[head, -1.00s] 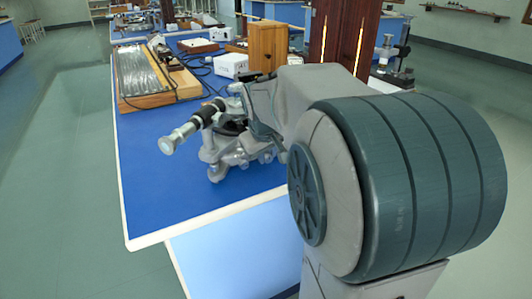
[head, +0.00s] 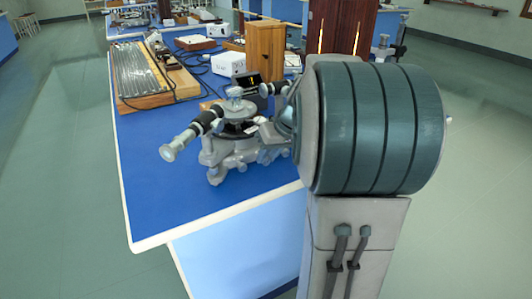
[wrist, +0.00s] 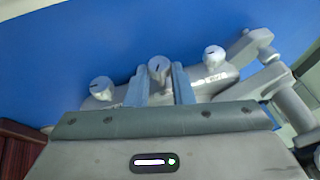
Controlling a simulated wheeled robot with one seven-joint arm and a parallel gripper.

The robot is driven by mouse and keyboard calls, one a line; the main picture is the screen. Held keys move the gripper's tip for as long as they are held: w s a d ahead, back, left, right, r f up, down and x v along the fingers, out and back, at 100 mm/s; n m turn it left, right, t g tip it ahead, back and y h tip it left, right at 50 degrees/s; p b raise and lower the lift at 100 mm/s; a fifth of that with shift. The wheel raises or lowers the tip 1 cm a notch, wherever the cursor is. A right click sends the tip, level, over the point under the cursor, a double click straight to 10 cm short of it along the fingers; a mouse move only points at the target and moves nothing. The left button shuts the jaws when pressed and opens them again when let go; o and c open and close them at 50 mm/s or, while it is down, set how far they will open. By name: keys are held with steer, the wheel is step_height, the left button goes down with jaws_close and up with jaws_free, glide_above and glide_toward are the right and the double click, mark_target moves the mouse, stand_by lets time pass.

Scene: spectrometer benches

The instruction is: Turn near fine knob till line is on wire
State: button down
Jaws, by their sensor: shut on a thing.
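The grey spectrometer (head: 238,130) stands on the blue bench mat, its telescope pointing to the front left with a pale eyepiece (head: 168,152). Similar marked knobs sit apart, one to the left (wrist: 102,87) and one to the right (wrist: 213,54). My arm hides the gripper in the head view.
A wooden tray with glass tubes (head: 145,80) lies at the left of the bench. A wooden box (head: 264,58) and a white box (head: 228,64) stand behind the spectrometer, with black cables nearby. The mat's front left is clear.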

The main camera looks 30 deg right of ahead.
steer(key=y, duration=0.3)
steer(key=d+m+y+b, duration=0.1)
steer(key=y, duration=0.1)
steer(key=shift+f, duration=0.3)
steer(key=shift+y, duration=0.3)
